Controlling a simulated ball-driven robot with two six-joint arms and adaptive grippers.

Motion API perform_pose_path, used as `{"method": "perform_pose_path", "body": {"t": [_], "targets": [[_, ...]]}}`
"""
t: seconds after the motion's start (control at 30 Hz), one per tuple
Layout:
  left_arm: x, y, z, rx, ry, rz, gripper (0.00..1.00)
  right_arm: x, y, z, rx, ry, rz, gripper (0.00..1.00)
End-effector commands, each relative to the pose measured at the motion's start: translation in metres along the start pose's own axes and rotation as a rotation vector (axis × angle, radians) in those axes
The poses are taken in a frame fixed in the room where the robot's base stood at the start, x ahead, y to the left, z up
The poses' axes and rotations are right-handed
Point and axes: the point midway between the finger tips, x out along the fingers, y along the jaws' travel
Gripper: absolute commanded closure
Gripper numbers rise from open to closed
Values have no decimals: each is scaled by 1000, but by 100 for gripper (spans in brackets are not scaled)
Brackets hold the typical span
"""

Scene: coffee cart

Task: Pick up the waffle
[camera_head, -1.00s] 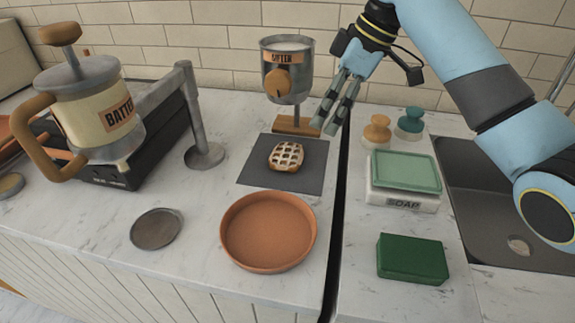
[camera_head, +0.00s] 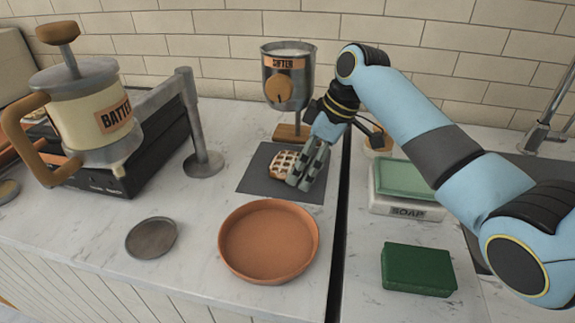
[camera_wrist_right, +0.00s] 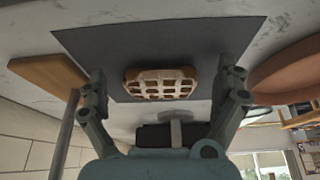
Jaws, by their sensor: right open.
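The waffle (camera_head: 281,161) is golden brown with pale powder on its grid and lies on a dark grey mat (camera_head: 252,184). My right gripper (camera_head: 304,174) is at the waffle's right side in the head view and hides part of it. In the right wrist view the waffle (camera_wrist_right: 160,83) sits between and beyond the two spread fingers of my right gripper (camera_wrist_right: 168,98), with gaps on both sides. The right gripper is open and holds nothing. My left gripper is not in view.
The batter dispenser (camera_head: 88,115) stands left.

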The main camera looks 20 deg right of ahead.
Motion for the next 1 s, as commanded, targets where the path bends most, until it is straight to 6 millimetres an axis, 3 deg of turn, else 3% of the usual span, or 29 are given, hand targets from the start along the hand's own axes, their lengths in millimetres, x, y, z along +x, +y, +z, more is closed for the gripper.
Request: {"method": "perform_pose_path", "body": {"t": [0.23, 0.6, 1.0], "targets": [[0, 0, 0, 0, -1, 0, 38, 2, 0, 0, -1, 0, 1, 0], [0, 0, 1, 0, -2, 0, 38, 2, 0, 0, 0, 0, 0, 48], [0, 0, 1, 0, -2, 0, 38, -6, 1, 3, -1, 1, 3, 50]]}}
